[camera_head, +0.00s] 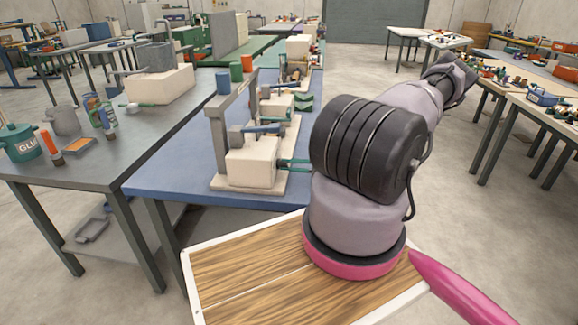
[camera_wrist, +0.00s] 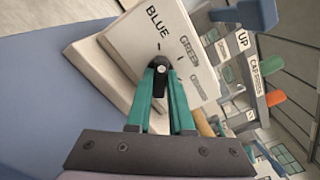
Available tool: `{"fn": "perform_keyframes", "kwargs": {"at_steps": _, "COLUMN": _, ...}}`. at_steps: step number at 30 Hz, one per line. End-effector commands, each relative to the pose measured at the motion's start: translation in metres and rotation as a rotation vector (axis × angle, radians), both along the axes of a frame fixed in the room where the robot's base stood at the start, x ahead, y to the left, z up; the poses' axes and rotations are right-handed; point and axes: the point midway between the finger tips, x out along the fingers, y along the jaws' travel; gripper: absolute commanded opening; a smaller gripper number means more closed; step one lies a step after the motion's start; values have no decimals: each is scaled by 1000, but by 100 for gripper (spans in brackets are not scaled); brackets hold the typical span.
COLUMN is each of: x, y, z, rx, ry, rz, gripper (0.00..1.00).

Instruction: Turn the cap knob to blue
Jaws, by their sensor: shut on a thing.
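The cap knob (camera_wrist: 160,63) is small and dark, on the face of a cream box (camera_wrist: 137,40); the box also shows in the head view (camera_head: 250,162). BLUE and GREEN are printed around the knob, with a third, unreadable word beyond GREEN. Short tick marks stand by the words. My gripper (camera_wrist: 160,68) has teal fingers, which converge on the knob and are shut on it. In the head view my gripper (camera_head: 283,163) reaches the box's right side, and the knob is hidden. Which mark the knob points to cannot be told.
The box stands on a cream base on the blue table (camera_head: 160,180). A grey post (camera_head: 218,140) rises beside it. Blue (camera_head: 223,82), green (camera_head: 236,72) and orange (camera_head: 247,63) cylinders stand above. A UP label and a CAP label show in the wrist view. The table's left front is clear.

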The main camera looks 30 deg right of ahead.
Motion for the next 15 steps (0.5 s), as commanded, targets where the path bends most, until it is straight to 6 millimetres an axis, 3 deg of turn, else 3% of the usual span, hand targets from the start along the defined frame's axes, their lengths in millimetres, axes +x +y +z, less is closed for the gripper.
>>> {"fn": "perform_keyframes", "kwargs": {"at_steps": 15, "x": 0, "y": -1, "z": -1, "rx": -86, "ry": -123, "rz": -1, "gripper": 0}}
